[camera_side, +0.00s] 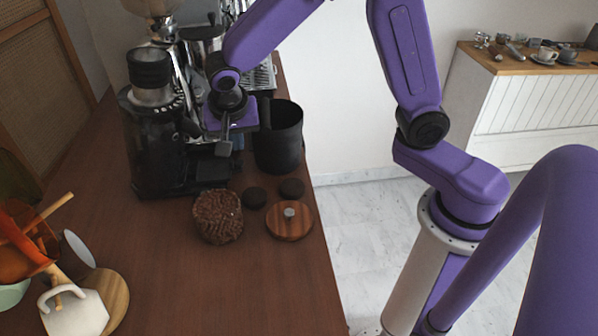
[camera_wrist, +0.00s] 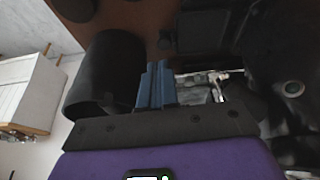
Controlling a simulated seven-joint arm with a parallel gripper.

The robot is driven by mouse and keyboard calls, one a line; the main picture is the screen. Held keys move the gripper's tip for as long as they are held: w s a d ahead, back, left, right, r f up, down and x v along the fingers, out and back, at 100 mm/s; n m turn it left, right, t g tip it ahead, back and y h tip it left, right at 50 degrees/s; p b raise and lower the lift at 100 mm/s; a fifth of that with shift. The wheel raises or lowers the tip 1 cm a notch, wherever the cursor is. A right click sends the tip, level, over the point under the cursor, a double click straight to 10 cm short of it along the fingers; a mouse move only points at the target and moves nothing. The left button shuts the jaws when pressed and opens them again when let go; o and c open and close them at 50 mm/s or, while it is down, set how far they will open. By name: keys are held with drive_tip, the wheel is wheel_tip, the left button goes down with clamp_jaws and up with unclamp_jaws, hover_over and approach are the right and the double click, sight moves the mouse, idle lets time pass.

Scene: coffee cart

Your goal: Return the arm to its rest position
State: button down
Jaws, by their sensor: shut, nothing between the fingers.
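My purple arm reaches in from the right, and my gripper (camera_side: 224,148) hangs over the dark wood counter (camera_side: 160,285), between the black coffee grinder (camera_side: 150,140) and the black bin (camera_side: 280,138). In the wrist view my gripper's blue fingers (camera_wrist: 155,84) are together with nothing between them. The bin also shows in the wrist view (camera_wrist: 103,75), just left of the fingers. Whether my gripper touches the grinder or bin I cannot tell.
A woven brown container (camera_side: 217,216), two dark discs and a round wooden lid (camera_side: 289,222) sit in front. A white jug (camera_side: 75,312) and orange bowl (camera_side: 22,240) stand at left. A side cabinet with cups (camera_side: 545,55) is at right, past open floor.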

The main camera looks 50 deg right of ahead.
drive_tip(key=s+d+r+n+g+y, duration=0.1)
drive_tip(key=s+d+n, duration=0.3)
drive_tip(key=s+n, duration=0.6)
drive_tip(key=s+d+r+n+g+y, duration=0.1)
drive_tip(key=s+d+n, duration=0.3)
drive_tip(key=s+n, duration=0.7)
drive_tip(key=s+r+y, duration=0.1)
drive_tip(key=s, duration=0.5)
drive_tip(key=shift+s+r+g, duration=0.35)
drive_tip(key=shift+s+g, duration=0.05)
drive_tip(key=shift+w, duration=0.1)
drive_tip(key=m+t+h, duration=0.3)
drive_tip(key=m, duration=1.9)
hover_over(231, 171)
drive_tip(key=s+a, duration=0.1)
wheel_tip(231, 171, down, 4)
drive_tip(key=shift+s+a+f, duration=0.1)
drive_tip(key=shift+f, duration=1.35)
drive_tip(key=shift+a+f, duration=0.1)
drive_tip(key=shift+f, duration=1.35)
drive_tip(key=shift+f, duration=0.1)
drive_tip(key=shift+r, duration=0.3)
